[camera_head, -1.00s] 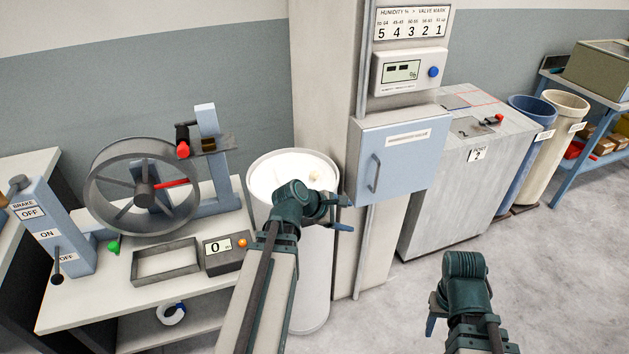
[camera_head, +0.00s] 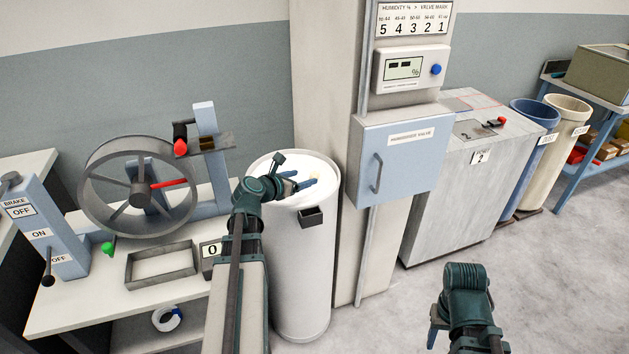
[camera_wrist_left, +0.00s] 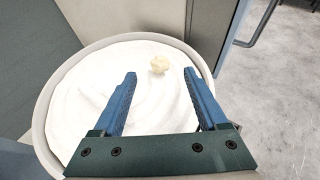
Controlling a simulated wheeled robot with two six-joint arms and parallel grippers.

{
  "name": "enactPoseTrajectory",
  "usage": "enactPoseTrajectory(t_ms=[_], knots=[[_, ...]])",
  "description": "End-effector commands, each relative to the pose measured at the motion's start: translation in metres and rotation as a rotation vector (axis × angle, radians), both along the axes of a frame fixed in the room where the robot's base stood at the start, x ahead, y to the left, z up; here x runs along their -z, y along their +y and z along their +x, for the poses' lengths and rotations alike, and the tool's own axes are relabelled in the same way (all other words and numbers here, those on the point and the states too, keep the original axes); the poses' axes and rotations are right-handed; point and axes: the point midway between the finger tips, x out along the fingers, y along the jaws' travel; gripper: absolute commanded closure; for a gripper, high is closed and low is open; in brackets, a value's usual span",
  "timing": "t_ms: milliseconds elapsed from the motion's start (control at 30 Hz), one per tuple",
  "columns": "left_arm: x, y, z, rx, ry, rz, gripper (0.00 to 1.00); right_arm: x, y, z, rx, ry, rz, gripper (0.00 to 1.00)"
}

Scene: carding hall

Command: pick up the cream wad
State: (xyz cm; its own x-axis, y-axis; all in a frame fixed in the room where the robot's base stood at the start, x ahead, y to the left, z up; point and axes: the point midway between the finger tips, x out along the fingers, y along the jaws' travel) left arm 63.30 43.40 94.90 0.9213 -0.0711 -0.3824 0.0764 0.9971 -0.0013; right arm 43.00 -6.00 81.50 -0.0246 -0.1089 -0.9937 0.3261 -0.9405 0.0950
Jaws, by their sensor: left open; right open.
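The cream wad (camera_wrist_left: 159,64) is a small pale lump lying on white fibre inside a tall round white can (camera_head: 318,265). In the left wrist view it shows just beyond and between my left fingertips, apart from both fingers. My left gripper (camera_head: 304,179) is open and empty over the can's mouth; its two blue fingers also show in the left wrist view (camera_wrist_left: 160,76). In the head view I cannot make out the wad behind the gripper. My right gripper (camera_head: 434,326) hangs low over the floor, away from the can, its fingers partly hidden.
A pillar with a blue valve box (camera_head: 398,165) stands close to the right of the can. A bench (camera_head: 75,310) with a spoked wheel (camera_head: 138,186) and an empty grey tray (camera_head: 162,263) is on the left. Open floor (camera_head: 385,320) lies at the right.

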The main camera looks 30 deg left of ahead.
Motion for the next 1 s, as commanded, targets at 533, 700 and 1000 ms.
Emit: enactPoseTrajectory(t_ms=[533, 700, 1000], knots=[[0.015, -0.002, 0.030, 0.001, 0.001, 0.001, 0.24, 0.014, 0.000, 0.000, 0.000, 0.000, 0.000, 0.50], [0.028, 0.000, 0.049, 0.003, 0.001, 0.002, 0.24, 0.027, 0.000, 0.000, 0.000, 0.000, 0.000, 0.50], [0.035, -0.003, 0.072, 0.001, 0.001, 0.001, 0.24, 0.035, 0.000, 0.000, -0.001, 0.000, 0.000, 0.50]])
